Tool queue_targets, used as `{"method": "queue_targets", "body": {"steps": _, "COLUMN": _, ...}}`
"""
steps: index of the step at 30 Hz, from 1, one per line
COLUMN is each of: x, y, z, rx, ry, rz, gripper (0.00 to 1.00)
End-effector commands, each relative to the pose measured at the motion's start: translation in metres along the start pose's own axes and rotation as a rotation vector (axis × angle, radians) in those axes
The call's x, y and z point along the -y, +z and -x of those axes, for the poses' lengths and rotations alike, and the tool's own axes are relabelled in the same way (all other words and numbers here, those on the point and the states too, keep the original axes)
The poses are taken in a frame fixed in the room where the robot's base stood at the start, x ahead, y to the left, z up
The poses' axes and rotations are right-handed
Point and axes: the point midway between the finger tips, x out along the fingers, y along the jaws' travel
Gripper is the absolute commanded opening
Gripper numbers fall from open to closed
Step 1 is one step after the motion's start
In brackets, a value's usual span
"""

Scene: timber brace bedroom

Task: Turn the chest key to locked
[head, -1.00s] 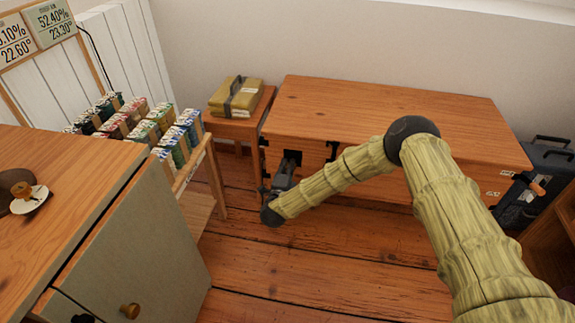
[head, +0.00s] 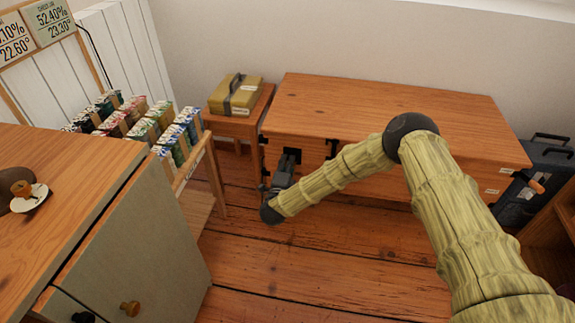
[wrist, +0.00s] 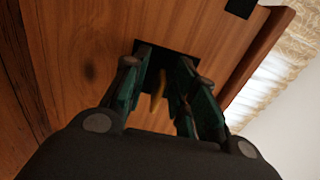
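The wooden chest (head: 380,108) stands against the back wall. My gripper (head: 287,165) is at the left part of its front face, by a dark lock plate (head: 293,154). In the wrist view, a dark square plate (wrist: 180,62) sits on the wood, and a brass-coloured key (wrist: 157,90) sticks out in front of it. My gripper's fingers (wrist: 163,75) stand on both sides of the key, spread, with gaps visible around it. Contact with the key cannot be made out. The key is hidden in the head view.
A small side table (head: 235,124) with a yellow case (head: 236,94) stands left of the chest. A rack of small boxes (head: 150,130) and a cabinet (head: 130,235) are at the left. A dark case (head: 535,185) stands at the right. The floor (head: 320,265) in front is clear.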

Motion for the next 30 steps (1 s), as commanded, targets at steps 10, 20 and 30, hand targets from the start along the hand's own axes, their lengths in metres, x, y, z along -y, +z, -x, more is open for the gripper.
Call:
{"method": "queue_targets", "body": {"steps": 10, "x": -0.001, "y": 0.001, "z": 0.045, "rx": 0.003, "ry": 0.003, "rz": 0.000, "gripper": 0.28}}
{"method": "queue_targets", "body": {"steps": 20, "x": -0.001, "y": -0.001, "z": 0.100, "rx": 0.001, "ry": 0.002, "rz": 0.000, "gripper": 0.28}}
{"method": "queue_targets", "body": {"steps": 30, "x": -0.001, "y": -0.001, "z": 0.119, "rx": -0.001, "ry": 0.001, "rz": 0.000, "gripper": 0.28}}
